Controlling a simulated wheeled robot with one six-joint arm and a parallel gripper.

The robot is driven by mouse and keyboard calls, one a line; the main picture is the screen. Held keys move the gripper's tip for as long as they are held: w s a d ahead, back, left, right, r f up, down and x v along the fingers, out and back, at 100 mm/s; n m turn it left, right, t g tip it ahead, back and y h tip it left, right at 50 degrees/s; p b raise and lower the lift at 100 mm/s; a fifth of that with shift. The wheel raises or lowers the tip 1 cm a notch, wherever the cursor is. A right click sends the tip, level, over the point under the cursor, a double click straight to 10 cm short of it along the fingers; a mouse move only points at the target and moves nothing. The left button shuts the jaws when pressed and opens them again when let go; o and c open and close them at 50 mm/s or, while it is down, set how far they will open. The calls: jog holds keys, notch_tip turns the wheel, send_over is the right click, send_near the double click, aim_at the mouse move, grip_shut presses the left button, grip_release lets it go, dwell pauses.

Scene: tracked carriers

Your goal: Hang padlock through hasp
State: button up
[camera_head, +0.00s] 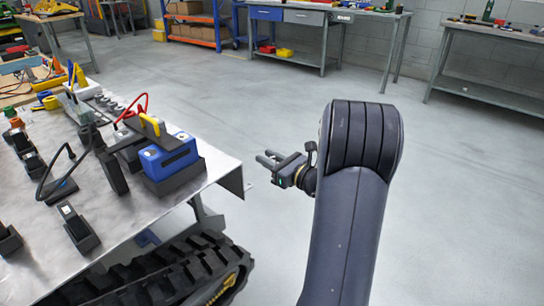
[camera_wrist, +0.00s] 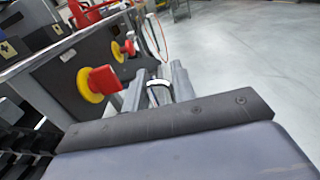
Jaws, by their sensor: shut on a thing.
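My gripper (camera_head: 268,161) is in the head view at mid-frame, just right of the carrier's metal deck and apart from it. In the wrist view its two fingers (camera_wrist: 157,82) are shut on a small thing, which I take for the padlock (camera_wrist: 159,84). Only a pale curved part of it shows between the fingers; the rest is hidden. I cannot make out the hasp in either view. A red and yellow switch (camera_wrist: 98,83) sticks out of a dark panel left of the fingers, and a second one (camera_wrist: 123,49) sits farther along.
The tracked carrier's deck (camera_head: 125,215) on the left bears a blue block (camera_head: 168,156), cables and dark holders. Its rubber track (camera_head: 185,270) runs below. Workbenches (camera_head: 325,16) stand at the back. The floor (camera_head: 440,160) right of the carrier is clear.

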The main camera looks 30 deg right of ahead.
jog(key=s+a+b, duration=0.1)
jog(key=s+a, duration=0.2)
jog(key=a, duration=0.4)
jog(key=shift+a, duration=0.35)
jog(key=shift+f+b, duration=0.45)
jog(key=shift+b, duration=0.3)
dwell(1.6)
jog(key=shift+f+b, duration=0.35)
jog(key=shift+f, duration=0.15)
jog(key=shift+f+b, duration=0.2)
jog(key=shift+b, duration=0.1)
dwell(0.4)
